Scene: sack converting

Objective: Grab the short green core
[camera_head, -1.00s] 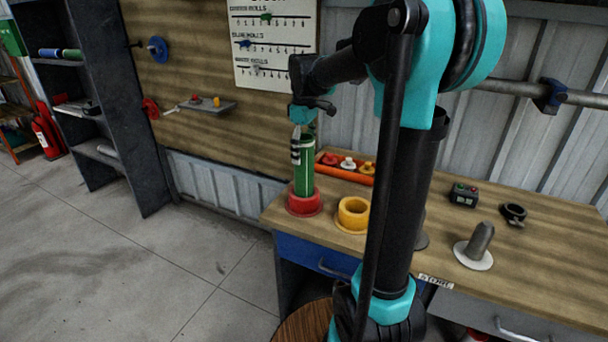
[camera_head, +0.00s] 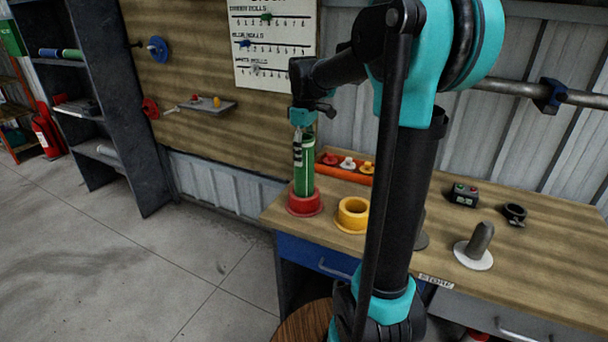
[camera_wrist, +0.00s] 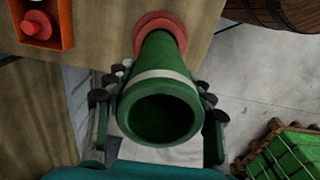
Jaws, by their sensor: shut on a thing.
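The green core (camera_head: 304,180) stands upright in the red ring holder (camera_head: 305,203) at the left end of the workbench. It is a hollow tube with a pale band, and its open top faces the camera in the wrist view (camera_wrist: 160,117). My gripper (camera_head: 303,142) is at the core's upper part, pointing down. In the wrist view my gripper's fingers (camera_wrist: 158,105) are on both sides of the core, shut on it below its rim. The core's lower end is hidden inside the red holder, which also shows in the wrist view (camera_wrist: 160,22).
A yellow ring holder (camera_head: 353,214) stands just right of the red one. An orange tray (camera_head: 343,173) with small knobbed pieces lies behind. A grey post on a white disc (camera_head: 480,243) stands farther right.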

